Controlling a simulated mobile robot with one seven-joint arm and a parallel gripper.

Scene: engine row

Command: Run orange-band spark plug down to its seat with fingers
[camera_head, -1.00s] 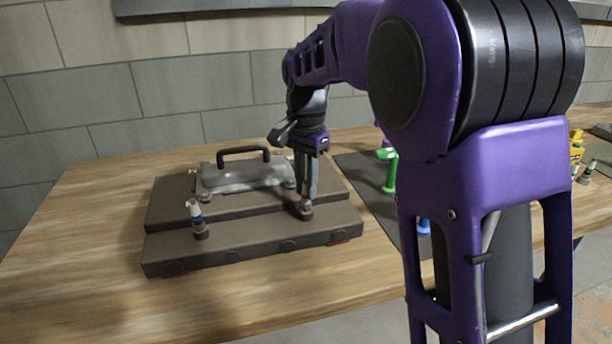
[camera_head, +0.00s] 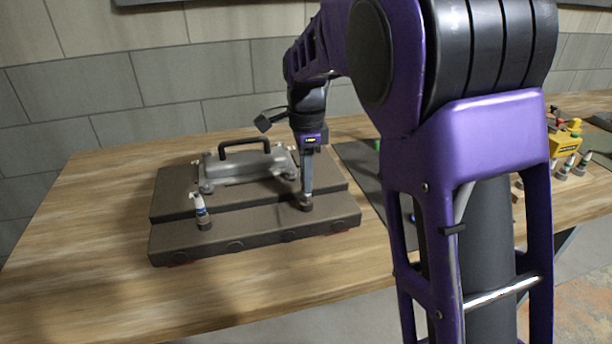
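The dark engine block (camera_head: 270,231) lies on the wooden bench. My gripper (camera_head: 307,192) points straight down at the well (camera_head: 306,204) at the block's right end. Its fingers are seen nearly edge-on and reach close to the well's rim. I cannot make out an orange-band spark plug; anything between the fingers or down in the well is hidden. I cannot tell whether the fingers are open or shut. A white plug with a blue band (camera_head: 201,211) stands in the left well, leaning slightly.
A grey cover with a black handle (camera_head: 245,168) sits on the block behind the wells. A dark mat (camera_head: 360,163) lies to the right, partly behind my arm. A yellow box (camera_head: 565,145) and several small plugs stand at the far right.

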